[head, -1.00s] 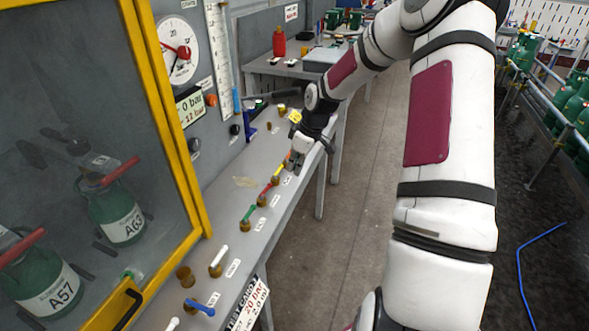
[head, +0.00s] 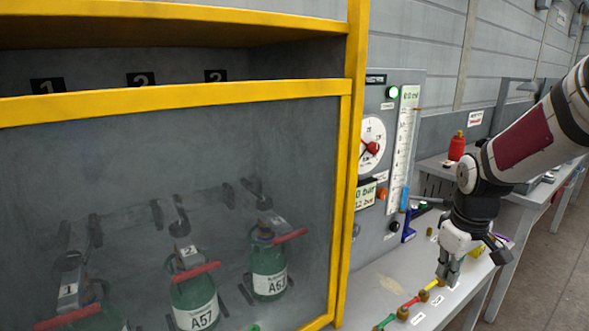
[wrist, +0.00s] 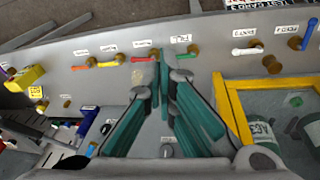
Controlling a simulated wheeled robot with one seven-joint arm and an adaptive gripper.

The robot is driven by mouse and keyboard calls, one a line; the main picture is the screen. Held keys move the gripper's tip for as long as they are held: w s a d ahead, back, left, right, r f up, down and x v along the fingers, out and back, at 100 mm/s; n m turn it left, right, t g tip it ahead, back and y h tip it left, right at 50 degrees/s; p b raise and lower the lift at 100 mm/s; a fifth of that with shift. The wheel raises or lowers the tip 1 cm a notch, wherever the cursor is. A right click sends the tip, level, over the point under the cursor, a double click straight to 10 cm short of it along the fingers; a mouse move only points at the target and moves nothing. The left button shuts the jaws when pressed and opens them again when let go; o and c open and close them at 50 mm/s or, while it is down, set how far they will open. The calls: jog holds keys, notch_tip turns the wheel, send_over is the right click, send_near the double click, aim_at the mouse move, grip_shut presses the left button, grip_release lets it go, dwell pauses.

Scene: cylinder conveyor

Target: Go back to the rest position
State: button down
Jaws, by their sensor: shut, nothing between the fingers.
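My gripper (head: 449,272) hangs at the right of the head view, pointing down over the grey bench (head: 375,290). Its fingers are together and empty. In the wrist view my gripper (wrist: 167,58) shows with its teal fingers meeting close to the row of coloured handles on brass fittings. A red handle (head: 411,301), a green handle (head: 386,321) and a yellow handle (head: 431,284) lie near the bench's front edge in the head view. In the wrist view a white handle (wrist: 246,51) and a blue handle (wrist: 307,36) show to the right.
A yellow-framed cabinet (head: 357,100) fills the left, with green cylinders such as A57 (head: 195,300) behind its pane. A gauge panel (head: 385,120) stands behind the bench. A red bottle (head: 457,148) stands on the farther bench. Floor (head: 545,270) is clear at right.

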jog(key=s+a+r+m, duration=0.1)
jog(key=s+a+r, duration=0.2)
jog(key=s, duration=0.5)
jog(key=s+a+r+m+t, duration=0.1)
jog(key=s+a+r, duration=0.3)
jog(key=s, duration=0.4)
jog(key=s+a+r+m+t, duration=0.1)
jog(key=s+a+r, duration=0.3)
jog(key=s, duration=0.4)
jog(key=shift+a+m+y, duration=0.4)
jog(key=shift+a+m, duration=0.4)
jog(key=shift+m, duration=0.1)
